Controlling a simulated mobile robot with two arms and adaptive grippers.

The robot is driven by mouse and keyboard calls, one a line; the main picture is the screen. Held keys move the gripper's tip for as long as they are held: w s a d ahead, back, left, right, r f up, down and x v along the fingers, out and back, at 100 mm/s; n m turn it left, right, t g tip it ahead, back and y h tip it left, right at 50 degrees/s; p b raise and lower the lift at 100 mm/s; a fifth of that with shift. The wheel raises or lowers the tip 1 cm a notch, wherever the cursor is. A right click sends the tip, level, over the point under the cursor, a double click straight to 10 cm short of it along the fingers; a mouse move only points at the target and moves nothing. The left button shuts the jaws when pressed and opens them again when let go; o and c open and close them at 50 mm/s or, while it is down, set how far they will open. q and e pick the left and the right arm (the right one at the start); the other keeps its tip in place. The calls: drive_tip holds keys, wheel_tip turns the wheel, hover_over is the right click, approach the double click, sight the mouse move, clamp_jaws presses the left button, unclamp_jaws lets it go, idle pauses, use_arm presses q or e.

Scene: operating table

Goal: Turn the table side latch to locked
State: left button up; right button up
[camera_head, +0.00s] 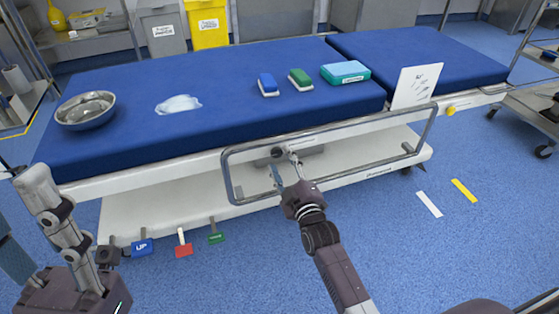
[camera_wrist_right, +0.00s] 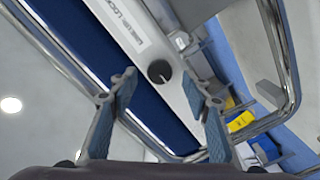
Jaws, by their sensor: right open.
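The side latch is a small dark round knob (camera_head: 277,152) on the white side of the operating table (camera_head: 130,178). In the right wrist view the knob (camera_wrist_right: 159,71) has a light pointer line, and a printed label (camera_wrist_right: 128,25) sits beside it. My right gripper (camera_head: 284,166) is open and empty, just in front of the knob and inside the metal side rail (camera_head: 228,178). In the right wrist view my gripper's fingers (camera_wrist_right: 158,88) stand on either side of the knob, apparently not touching it.
The chrome rail loop (camera_wrist_right: 285,60) surrounds the work area. Coloured pedals, including a blue one (camera_head: 142,247) and a red one (camera_head: 184,250), hang low at the left. A steel bowl (camera_head: 85,110), brushes and a teal pack (camera_head: 345,72) lie on the mattress.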

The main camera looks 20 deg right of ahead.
drive_tip(key=shift+w, duration=1.1)
drive_tip(key=c, duration=1.2)
